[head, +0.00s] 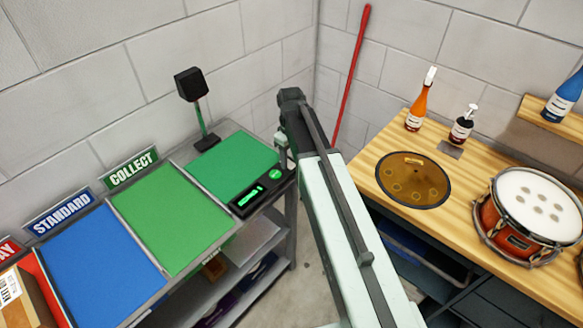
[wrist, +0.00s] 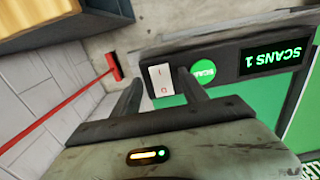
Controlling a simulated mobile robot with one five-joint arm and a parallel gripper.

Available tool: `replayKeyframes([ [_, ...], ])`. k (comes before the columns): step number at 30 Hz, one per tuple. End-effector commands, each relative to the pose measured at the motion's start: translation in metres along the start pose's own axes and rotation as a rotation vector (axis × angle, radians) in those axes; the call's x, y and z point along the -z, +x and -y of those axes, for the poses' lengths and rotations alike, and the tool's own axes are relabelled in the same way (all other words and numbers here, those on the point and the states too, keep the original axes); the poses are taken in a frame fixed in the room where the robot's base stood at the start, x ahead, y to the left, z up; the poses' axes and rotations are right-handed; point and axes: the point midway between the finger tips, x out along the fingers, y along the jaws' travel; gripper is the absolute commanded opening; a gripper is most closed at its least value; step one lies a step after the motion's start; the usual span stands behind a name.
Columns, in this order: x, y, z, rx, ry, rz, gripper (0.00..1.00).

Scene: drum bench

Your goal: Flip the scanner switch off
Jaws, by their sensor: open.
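The scanner (head: 262,192) is a dark box at the right end of the bench in the head view, with a lit green display and a round green button. In the wrist view the scanner (wrist: 230,62) reads SCANS 1, upside down. A small white rocker switch (wrist: 161,80) with a red mark sits on its edge. My gripper (wrist: 158,78) is open and empty, its two fingers on either side of the switch in the picture. I cannot tell whether they touch it. In the head view my arm hides most of the gripper, and the switch is not visible.
The bench has a green COLLECT mat (head: 172,217) and a blue STANDARD mat (head: 100,258). A black scanner head on a post (head: 191,88) stands behind. A wooden table (head: 375,150) with a drum (head: 535,205) is at right. A red pole (head: 350,75) leans in the corner.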

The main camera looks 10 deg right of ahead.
Motion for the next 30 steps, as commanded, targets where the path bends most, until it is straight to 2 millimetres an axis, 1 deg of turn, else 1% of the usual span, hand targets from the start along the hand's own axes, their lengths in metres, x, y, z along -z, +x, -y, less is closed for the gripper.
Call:
replayKeyframes([
  [1, 0.0, 0.012, 0.0, 0.0, 0.0, 0.0, 0.51],
  [2, 0.0, 0.014, 0.0, 0.0, 0.0, 0.0, 0.51],
  [10, 0.0, 0.012, 0.0, 0.0, 0.001, 0.0, 0.51],
  [11, 0.0, 0.012, 0.0, 0.0, 0.001, 0.0, 0.45],
  [12, 0.0, 0.011, 0.0, 0.0, 0.001, 0.0, 0.34],
  [14, 0.0, 0.011, 0.0, 0.0, 0.001, 0.0, 0.18],
  [15, 0.0, 0.011, -0.001, 0.0, 0.001, 0.0, 0.06],
  [16, 0.0, 0.011, -0.001, 0.0, 0.001, 0.0, 0.0],
  [21, 0.003, 0.012, -0.002, 0.0, 0.0, 0.025, 0.0],
  [26, 0.009, 0.012, -0.003, 0.0, -0.002, 0.158, 0.0],
  [30, 0.009, 0.011, -0.003, -0.001, 0.001, 0.243, 0.0],
])
